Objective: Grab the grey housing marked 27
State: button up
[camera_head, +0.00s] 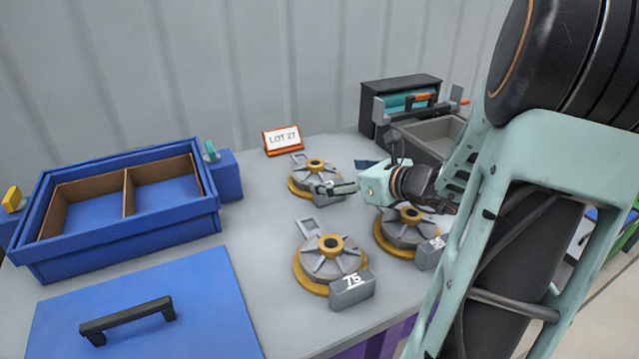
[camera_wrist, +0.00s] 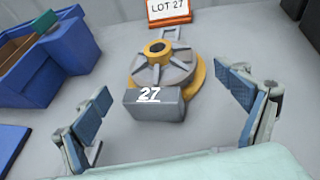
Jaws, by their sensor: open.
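The grey housing marked 27 (camera_wrist: 172,68) sits upright on the table in the wrist view, with a yellow-orange base and centre ring and a grey block bearing "27" on its near side. In the head view it is the back housing (camera_head: 314,174), partly covered by my gripper, and its number is hidden there. My gripper (camera_wrist: 165,118) is open, its two padded fingers apart on either side of the number block, with nothing between the pads. The housing lies just ahead of the fingers. I cannot tell whether a finger touches it.
A housing marked 75 (camera_head: 330,258) stands in front, and another (camera_head: 405,230) stands right of it, below my arm. An orange-framed LOT 27 sign (camera_head: 283,140) is behind. A blue divided crate (camera_head: 130,235) and a blue lid (camera_head: 150,310) are left. A grey bin (camera_head: 430,140) is back right.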

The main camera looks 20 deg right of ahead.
aim_at(321, 169)
jog(key=x, duration=0.3)
jog(key=shift+w+f, duration=0.15)
jog(key=shift+w, duration=0.05)
jog(key=shift+r+b+x, duration=0.2)
jog(key=shift+b+x, duration=0.25)
jog(key=shift+x, duration=0.9)
jog(key=shift+r+b+x, duration=0.2)
jog(key=shift+b+x, duration=0.2)
jog(key=shift+x, duration=0.95)
jog(key=shift+w, duration=0.15)
jog(key=shift+c, duration=0.7)
jog(key=c, duration=1.5)
